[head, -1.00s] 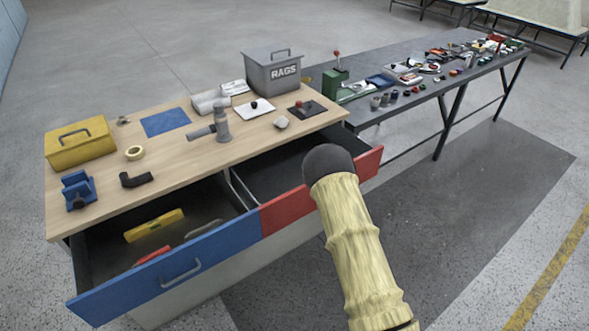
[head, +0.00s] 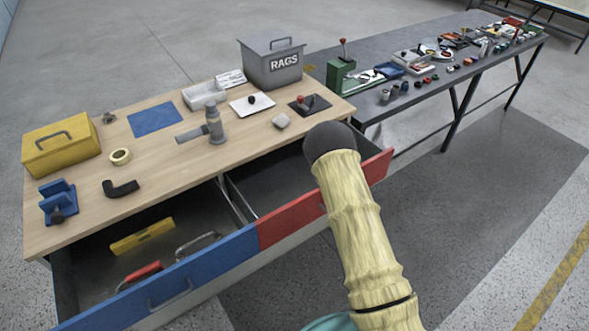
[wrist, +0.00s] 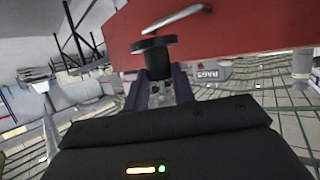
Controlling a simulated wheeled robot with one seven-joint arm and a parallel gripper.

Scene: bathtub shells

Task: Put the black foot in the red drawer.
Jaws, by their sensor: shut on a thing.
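The black foot (wrist: 152,58), a dark stub with a round flange, is held between the two fingers of my gripper (wrist: 155,92) in the wrist view. The red drawer (wrist: 235,28) fills the top of that view, its front and bar handle close beyond the foot. I cannot tell the gap between them. In the head view the red drawer (head: 280,226) is pulled open, and the visible part of its inside is bare and dark. My arm crosses its right part. My gripper and the foot are hidden in the head view.
The blue drawer (head: 205,268) on the left is open, with a yellow level (head: 142,236) and a red-handled tool inside. The wooden top (head: 165,165) holds a grey RAGS box (head: 270,66), a yellow box (head: 60,147) and small parts. A cluttered dark bench (head: 440,85) stands behind right.

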